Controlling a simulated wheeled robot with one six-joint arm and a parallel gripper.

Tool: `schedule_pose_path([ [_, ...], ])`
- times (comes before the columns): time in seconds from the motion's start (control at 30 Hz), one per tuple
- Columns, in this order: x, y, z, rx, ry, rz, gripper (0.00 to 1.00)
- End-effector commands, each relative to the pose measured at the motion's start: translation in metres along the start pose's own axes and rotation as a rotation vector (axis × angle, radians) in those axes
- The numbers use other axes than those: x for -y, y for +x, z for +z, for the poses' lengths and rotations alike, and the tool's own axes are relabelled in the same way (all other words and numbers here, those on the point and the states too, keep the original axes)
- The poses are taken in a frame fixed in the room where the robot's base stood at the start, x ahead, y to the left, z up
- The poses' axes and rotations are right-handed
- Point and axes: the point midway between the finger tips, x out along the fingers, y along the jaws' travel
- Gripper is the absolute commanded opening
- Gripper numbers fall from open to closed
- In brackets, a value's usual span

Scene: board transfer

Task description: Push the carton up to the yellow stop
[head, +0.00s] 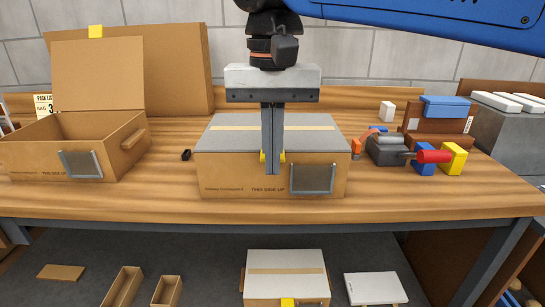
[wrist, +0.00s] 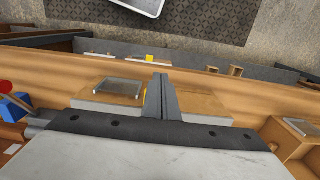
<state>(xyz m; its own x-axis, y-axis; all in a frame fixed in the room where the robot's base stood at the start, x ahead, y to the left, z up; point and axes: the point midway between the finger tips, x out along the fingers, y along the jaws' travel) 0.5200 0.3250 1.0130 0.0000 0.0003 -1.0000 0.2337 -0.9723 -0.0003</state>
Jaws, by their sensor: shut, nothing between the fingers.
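The closed brown carton (head: 220,172) with a grey top sits on the wooden bench in the middle of the head view. Its front carries a grey label plate. In the wrist view the carton (wrist: 195,104) shows on both sides of my fingers. My gripper (head: 273,172) is shut and empty, pointing down in front of the carton's front face. I cannot tell whether it touches. Yellow edges show on both sides of the fingers, the part between hidden. A yellow block (head: 454,158) stands at the right; I cannot tell whether it is the stop.
An open carton (head: 30,158) stands at the left, with a small black item (head: 186,155) beside the closed carton. A grey tool with a red handle (head: 432,156) and a blue block (head: 424,165) lie at the right. Bare bench (head: 150,200) runs along the front edge.

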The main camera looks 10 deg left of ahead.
Motion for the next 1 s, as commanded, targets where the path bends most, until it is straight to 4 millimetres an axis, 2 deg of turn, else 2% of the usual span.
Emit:
schedule_pose_path([
  [0.17, 0.000, 0.000, -0.001, 0.000, 0.000, 0.000, 0.00],
  [0.27, 0.000, 0.001, -0.011, 0.001, 0.003, 0.001, 0.00],
  [0.5, 0.000, 0.001, -0.061, 0.001, 0.004, 0.001, 0.00],
  [0.63, 0.000, 0.000, -0.081, 0.001, 0.003, 0.001, 0.00],
  [0.8, 0.000, 0.000, -0.089, -0.001, 0.000, 0.000, 0.00],
  [1.0, 0.000, 0.000, -0.090, -0.002, 0.000, 0.001, 0.00],
])
